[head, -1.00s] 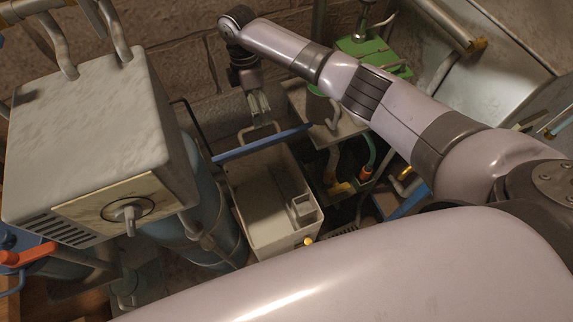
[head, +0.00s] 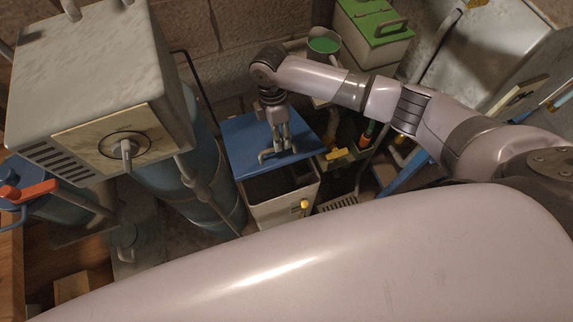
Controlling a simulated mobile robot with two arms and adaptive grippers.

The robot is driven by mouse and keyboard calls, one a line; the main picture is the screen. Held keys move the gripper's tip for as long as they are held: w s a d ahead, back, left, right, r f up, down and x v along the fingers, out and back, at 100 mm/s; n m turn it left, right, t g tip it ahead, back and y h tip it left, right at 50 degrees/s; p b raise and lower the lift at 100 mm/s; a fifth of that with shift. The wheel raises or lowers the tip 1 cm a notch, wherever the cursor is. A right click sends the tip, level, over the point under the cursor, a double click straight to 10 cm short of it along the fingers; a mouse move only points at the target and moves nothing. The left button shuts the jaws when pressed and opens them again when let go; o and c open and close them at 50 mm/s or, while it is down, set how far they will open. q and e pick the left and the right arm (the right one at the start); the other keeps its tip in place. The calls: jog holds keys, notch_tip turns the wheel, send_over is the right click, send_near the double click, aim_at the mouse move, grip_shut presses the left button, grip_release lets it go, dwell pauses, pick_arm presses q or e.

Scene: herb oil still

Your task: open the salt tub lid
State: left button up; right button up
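The salt tub (head: 262,214) is a pale box low in the middle of the head view, with a yellow knob on its front. Its blue lid (head: 245,138) slopes over it, top face towards me, and leaves a dark gap at the near side. A pale bar handle (head: 266,156) sits near the lid's front edge. My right gripper (head: 283,148) points down over the lid, its fingertips at the handle. Whether the fingers are closed on the handle is too small to tell. My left gripper is out of view.
A grey metal box with a dial (head: 85,75) and a blue cylinder (head: 165,190) stand left of the tub. A green-lidded box (head: 375,45) and a cup of green contents (head: 324,44) are behind right. My pale arm fills the foreground.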

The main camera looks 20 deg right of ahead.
aim_at(285, 157)
jog(key=s+f+b, duration=0.1)
jog(key=f, duration=0.1)
jog(key=s+f+b, duration=0.1)
jog(key=s+f, duration=0.1)
jog(key=f, duration=0.1)
jog(key=s+f+b, duration=0.1)
jog(key=f+b, duration=0.1)
jog(key=shift+s+d+f, duration=0.1)
jog(key=shift+s+f, duration=0.1)
jog(key=shift+s, duration=0.1)
